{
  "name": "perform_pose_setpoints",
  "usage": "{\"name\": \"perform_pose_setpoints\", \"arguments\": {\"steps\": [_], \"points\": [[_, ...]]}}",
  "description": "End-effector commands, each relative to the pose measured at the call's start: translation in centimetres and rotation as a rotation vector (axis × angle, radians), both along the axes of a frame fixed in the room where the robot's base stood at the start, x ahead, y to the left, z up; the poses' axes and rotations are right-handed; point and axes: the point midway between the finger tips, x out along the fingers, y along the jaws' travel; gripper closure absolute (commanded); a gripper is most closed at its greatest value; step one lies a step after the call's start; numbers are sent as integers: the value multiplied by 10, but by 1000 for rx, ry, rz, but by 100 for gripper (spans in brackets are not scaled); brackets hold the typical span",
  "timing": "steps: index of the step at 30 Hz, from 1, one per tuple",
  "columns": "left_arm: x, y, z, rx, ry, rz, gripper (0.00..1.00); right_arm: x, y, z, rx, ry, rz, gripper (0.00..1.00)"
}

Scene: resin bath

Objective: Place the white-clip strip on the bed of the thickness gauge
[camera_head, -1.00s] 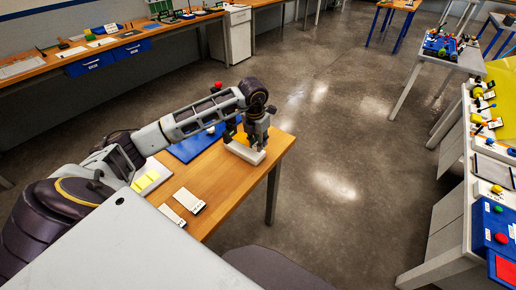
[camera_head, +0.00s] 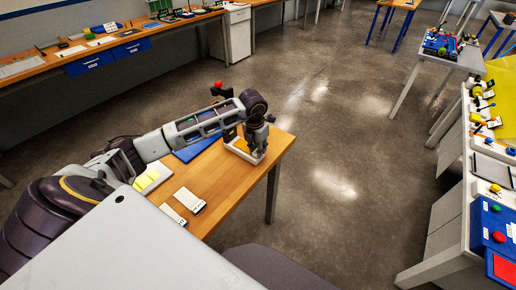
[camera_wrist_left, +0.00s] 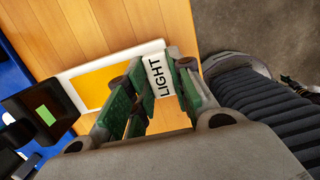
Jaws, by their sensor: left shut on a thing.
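The thickness gauge has a white base (camera_head: 231,146) near the far right corner of the wooden table. In the left wrist view its white rim (camera_wrist_left: 73,92) surrounds an orange area (camera_wrist_left: 96,87), and a dark unit with a green display (camera_wrist_left: 45,115) stands at its left. My left gripper (camera_head: 256,150) is over the gauge's right end. In the left wrist view, its green-padded fingers (camera_wrist_left: 158,85) are shut on the white-clip strip, whose white piece (camera_wrist_left: 158,76) reads "LIGHT". I cannot tell whether the strip touches the bed. My right gripper is out of view.
A blue mat (camera_head: 195,146) lies left of the gauge. White labelled pieces (camera_head: 189,200) and yellow notes (camera_head: 146,180) lie nearer on the table (camera_head: 228,190). Floor is open to the right. A crowded bench (camera_head: 484,178) stands at far right.

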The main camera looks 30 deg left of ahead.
Motion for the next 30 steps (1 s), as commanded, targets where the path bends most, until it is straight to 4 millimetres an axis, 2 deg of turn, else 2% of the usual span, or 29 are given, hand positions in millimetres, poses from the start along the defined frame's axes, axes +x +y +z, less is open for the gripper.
{"name": "perform_pose_setpoints", "arguments": {"steps": [8, 9, 14, 30], "points": [[0, 0, -3, 0, 0, 0, 96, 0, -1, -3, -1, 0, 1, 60], [0, 0, -4, 0, 1, 0, 76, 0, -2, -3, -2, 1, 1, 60], [0, 0, -3, 0, 1, 0, 56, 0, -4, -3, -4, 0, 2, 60], [0, 0, 1, 0, 1, 0, 56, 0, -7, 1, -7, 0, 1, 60]]}}
